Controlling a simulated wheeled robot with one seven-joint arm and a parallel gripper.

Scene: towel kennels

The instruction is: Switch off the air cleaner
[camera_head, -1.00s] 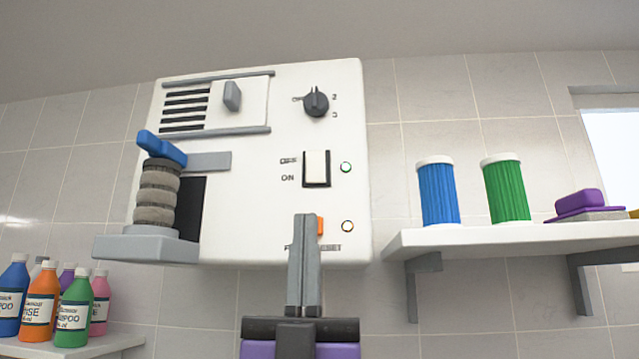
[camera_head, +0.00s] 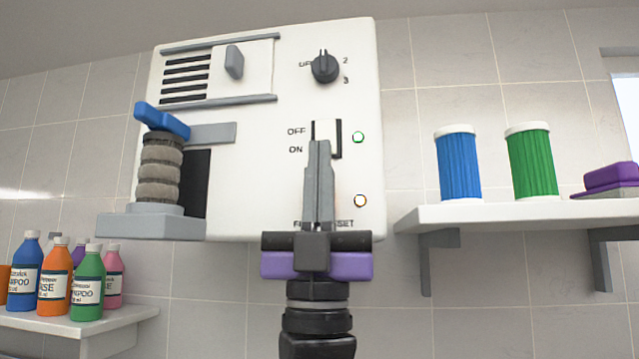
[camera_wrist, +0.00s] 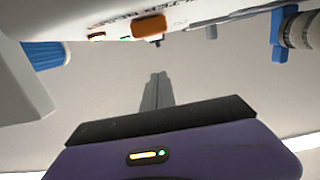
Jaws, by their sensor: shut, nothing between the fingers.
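The air cleaner (camera_head: 265,190) is a white box on the tiled wall. Its white rocker switch (camera_head: 325,129) has OFF printed beside its top and ON below; the lower part is hidden behind my fingers. A green-ringed light (camera_head: 358,137) is right of the switch, and a second light (camera_head: 360,201) is lower. A dark knob (camera_head: 325,68) is above. My gripper (camera_head: 319,146) is shut and empty, pointing up, its tips overlapping the switch's lower part; contact cannot be told. In the wrist view the fingers (camera_wrist: 157,78) appear below the orange button (camera_wrist: 149,26).
A blue lever (camera_head: 162,120) and grey stacked rolls (camera_head: 159,168) stick out at the cleaner's left. A shelf (camera_head: 480,216) at right holds blue (camera_head: 459,165) and green (camera_head: 533,163) ribbed canisters. Several bottles (camera_head: 55,280) stand on a lower-left shelf.

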